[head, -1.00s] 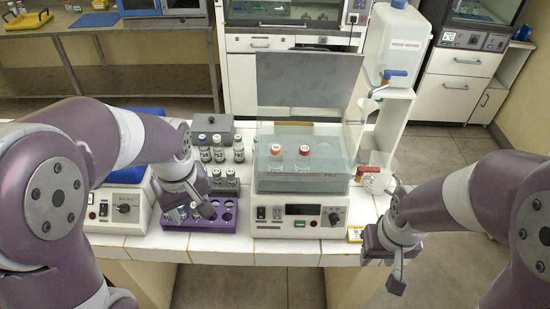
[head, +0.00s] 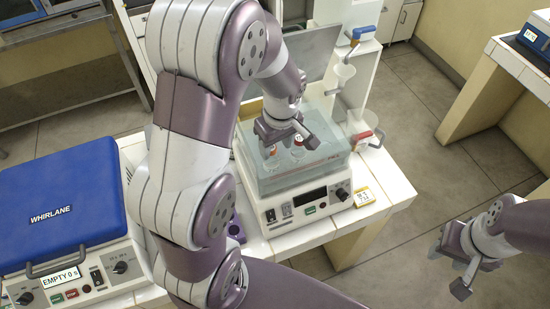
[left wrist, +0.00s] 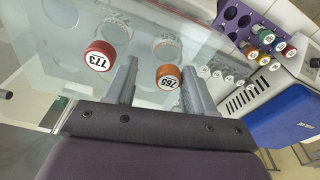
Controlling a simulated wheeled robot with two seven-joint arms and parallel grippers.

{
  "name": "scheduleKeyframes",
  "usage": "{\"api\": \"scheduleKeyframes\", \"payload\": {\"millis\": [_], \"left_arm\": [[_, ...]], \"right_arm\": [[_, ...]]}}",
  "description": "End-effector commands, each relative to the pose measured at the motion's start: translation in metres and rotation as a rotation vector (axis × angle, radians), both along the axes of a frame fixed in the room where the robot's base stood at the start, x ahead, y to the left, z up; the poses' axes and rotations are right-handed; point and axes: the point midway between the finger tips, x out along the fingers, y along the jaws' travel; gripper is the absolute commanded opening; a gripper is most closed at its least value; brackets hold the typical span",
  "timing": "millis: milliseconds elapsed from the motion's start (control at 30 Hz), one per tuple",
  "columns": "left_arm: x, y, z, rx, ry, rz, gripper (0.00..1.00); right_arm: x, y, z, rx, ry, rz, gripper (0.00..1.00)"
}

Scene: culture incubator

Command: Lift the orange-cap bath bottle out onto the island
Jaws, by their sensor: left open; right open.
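The bath (head: 262,185) is a clear-walled tank on a white control base on the island (head: 385,185). Two capped bottles stand in it. The orange-cap bottle, whose cap reads 765 (left wrist: 168,77), is the left one (head: 271,160) in the head view. The other bottle (head: 298,152) has a redder cap reading 773 (left wrist: 98,55). My left gripper (head: 287,138) is open above the bath, pointing down. In the left wrist view, the orange cap shows between its fingers (left wrist: 158,88), closer to the right one; the height gap is unclear. My right gripper (head: 452,270) is open and empty, off the island's right side.
The bath's lid (head: 312,55) stands raised behind it. A blue-lidded centrifuge (head: 60,205) is at left. A purple rack (left wrist: 235,20) holds several vials. Tiles at the front right are clear.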

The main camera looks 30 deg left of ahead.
Motion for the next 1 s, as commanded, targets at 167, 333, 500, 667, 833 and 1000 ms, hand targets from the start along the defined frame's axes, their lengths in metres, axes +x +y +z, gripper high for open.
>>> {"api": "scheduleKeyframes", "payload": {"millis": [167, 333, 500, 667, 833, 1000], "left_arm": [[0.001, 0.006, -0.028, 0.0, 0.004, 0.0, 0.54], [0.001, 0.006, -0.035, 0.0, 0.0, 0.0, 0.54], [0.001, 0.006, -0.035, 0.0, 0.0, 0.0, 0.31], [0.001, 0.006, -0.034, 0.0, 0.0, 0.0, 0.1], [0.002, 0.006, -0.033, 0.0, -0.001, 0.0, 0.1], [0.003, 0.006, -0.005, 0.0, -0.008, 0.001, 0.1]], "right_arm": [[0.0, 0.0, 0.013, 0.0, -0.001, 0.0, 0.43], [0.0, 0.0, 0.012, 0.0, 0.0, 0.0, 0.43], [0.0, 0.0, 0.012, 0.0, 0.0, 0.0, 0.43], [0.0, 0.0, 0.012, 0.0, -0.001, 0.0, 0.43], [0.0, 0.0, 0.012, 0.0, -0.001, 0.0, 0.43], [0.0, 0.0, 0.005, 0.0, -0.001, 0.0, 0.43]]}}
